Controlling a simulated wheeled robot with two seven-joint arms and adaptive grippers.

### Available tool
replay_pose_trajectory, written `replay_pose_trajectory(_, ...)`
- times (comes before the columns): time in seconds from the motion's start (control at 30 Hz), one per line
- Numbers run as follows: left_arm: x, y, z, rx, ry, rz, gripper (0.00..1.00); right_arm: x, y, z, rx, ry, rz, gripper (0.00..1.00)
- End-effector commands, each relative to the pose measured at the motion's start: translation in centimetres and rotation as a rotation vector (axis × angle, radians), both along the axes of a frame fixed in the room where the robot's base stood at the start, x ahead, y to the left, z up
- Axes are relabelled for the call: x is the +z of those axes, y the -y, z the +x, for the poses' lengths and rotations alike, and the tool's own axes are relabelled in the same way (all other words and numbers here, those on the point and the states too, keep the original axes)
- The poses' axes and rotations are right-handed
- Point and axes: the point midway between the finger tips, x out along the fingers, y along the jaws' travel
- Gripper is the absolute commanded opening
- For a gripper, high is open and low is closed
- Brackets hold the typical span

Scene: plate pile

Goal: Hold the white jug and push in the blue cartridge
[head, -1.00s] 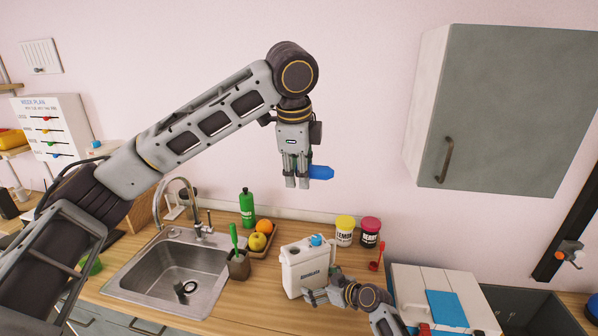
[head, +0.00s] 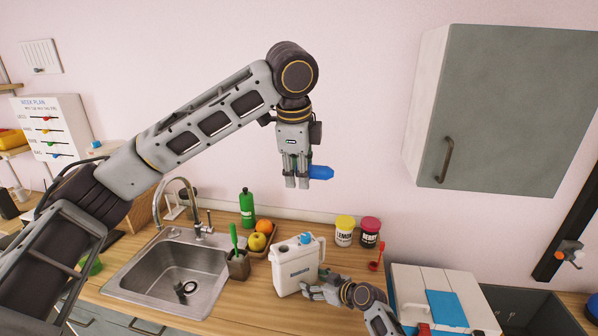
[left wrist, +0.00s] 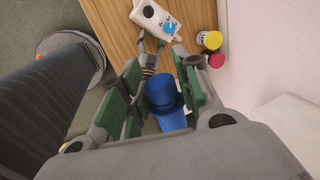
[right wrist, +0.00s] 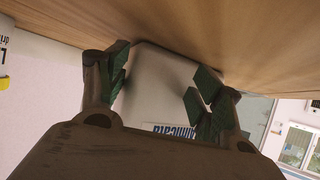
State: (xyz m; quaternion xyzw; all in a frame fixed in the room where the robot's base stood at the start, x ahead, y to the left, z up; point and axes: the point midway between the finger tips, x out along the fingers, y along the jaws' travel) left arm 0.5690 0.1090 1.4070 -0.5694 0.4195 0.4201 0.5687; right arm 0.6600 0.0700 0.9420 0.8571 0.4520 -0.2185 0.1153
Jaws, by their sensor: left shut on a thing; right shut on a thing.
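The white jug (head: 296,268) stands upright on the wooden counter, right of the sink, with a blue part on its top. My right gripper (head: 308,290) is low at the jug's right side and shut on it; in the right wrist view the jug (right wrist: 160,90) fills the space between the green finger pads. My left gripper (head: 297,180) points down high above the counter, shut on the blue cartridge (head: 321,172), which sticks out to the right. The left wrist view shows the cartridge (left wrist: 165,92) between the pads, with the jug (left wrist: 158,18) far below.
A sink (head: 178,275) lies left of the jug. A brush holder (head: 238,265), a fruit tray (head: 264,250) and a green bottle (head: 247,210) stand nearby. Yellow-lidded (head: 344,232) and red-lidded (head: 369,233) tubs are behind right. A wall cabinet (head: 500,110) hangs at upper right.

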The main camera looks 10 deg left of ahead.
Motion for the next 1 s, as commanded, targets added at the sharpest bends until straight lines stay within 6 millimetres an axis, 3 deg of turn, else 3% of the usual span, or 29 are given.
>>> replay_pose_trajectory(0.07, 0.01, 0.00, 0.01, 0.000, 0.000, 0.000, 0.07, -0.13, -0.03, -0.09, 0.001, -0.003, -0.001, 0.47)
replay_pose_trajectory(0.43, 0.01, 0.00, 0.00, 0.000, 0.000, 0.000, 0.07, -0.09, -0.03, -0.07, 0.001, -0.001, -0.001, 0.00)
replay_pose_trajectory(0.73, 0.01, 0.00, 0.01, 0.000, 0.000, 0.000, 0.07, -0.04, -0.03, -0.04, 0.001, -0.001, -0.001, 0.02)
replay_pose_trajectory(1.0, 0.02, 0.00, 0.00, 0.000, 0.000, 0.000, 0.07, -0.03, -0.01, -0.02, 0.000, 0.000, 0.000, 0.37)
